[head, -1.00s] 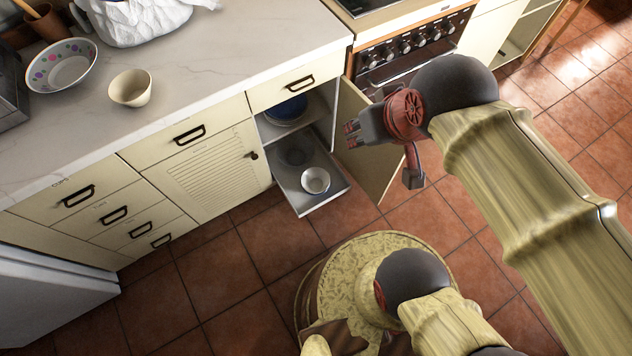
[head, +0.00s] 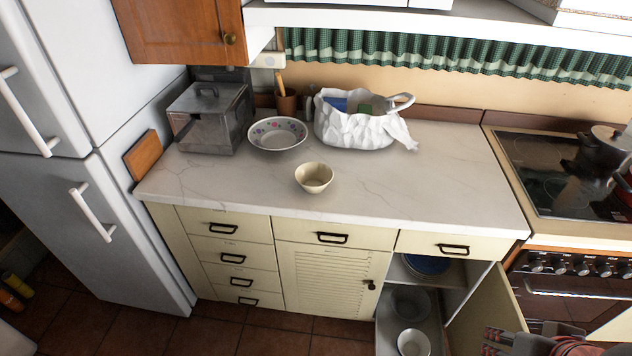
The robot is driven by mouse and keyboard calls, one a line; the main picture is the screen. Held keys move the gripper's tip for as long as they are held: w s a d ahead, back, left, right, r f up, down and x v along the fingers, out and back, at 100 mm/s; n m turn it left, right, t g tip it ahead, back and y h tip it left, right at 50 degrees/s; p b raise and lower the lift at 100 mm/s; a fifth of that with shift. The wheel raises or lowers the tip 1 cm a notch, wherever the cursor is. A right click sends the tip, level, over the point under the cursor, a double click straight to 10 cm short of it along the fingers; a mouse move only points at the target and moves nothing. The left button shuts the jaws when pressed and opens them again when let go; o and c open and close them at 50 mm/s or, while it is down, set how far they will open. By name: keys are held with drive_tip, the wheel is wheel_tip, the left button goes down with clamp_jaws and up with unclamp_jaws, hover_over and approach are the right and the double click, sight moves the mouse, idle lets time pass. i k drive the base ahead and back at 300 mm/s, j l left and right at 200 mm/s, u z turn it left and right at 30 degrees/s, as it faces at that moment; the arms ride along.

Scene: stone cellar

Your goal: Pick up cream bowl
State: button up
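The cream bowl (head: 314,179) stands upright on the pale marble-look counter (head: 420,190), near the middle and close to the front edge. It looks empty. My gripper (head: 492,342) shows only in part at the bottom right, in front of the open cabinet door and below the counter top. It is well apart from the cream bowl. The bottom edge of the picture cuts it off, so I cannot tell how far its fingers are apart.
A patterned bowl (head: 277,134), a white bag (head: 352,122) and a metal bread box (head: 208,117) stand behind the cream bowl. The cabinet door (head: 487,312) stands open, with a small bowl (head: 413,343) low inside. The counter right of the cream bowl is clear.

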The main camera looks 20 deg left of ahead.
sight(313, 176)
drive_tip(key=u, duration=1.1)
drive_tip(key=i+l+u, duration=0.1)
drive_tip(key=i+u, duration=0.15)
drive_tip(key=i+l+u, duration=0.3)
drive_tip(key=i, duration=0.2)
drive_tip(key=j, duration=0.1)
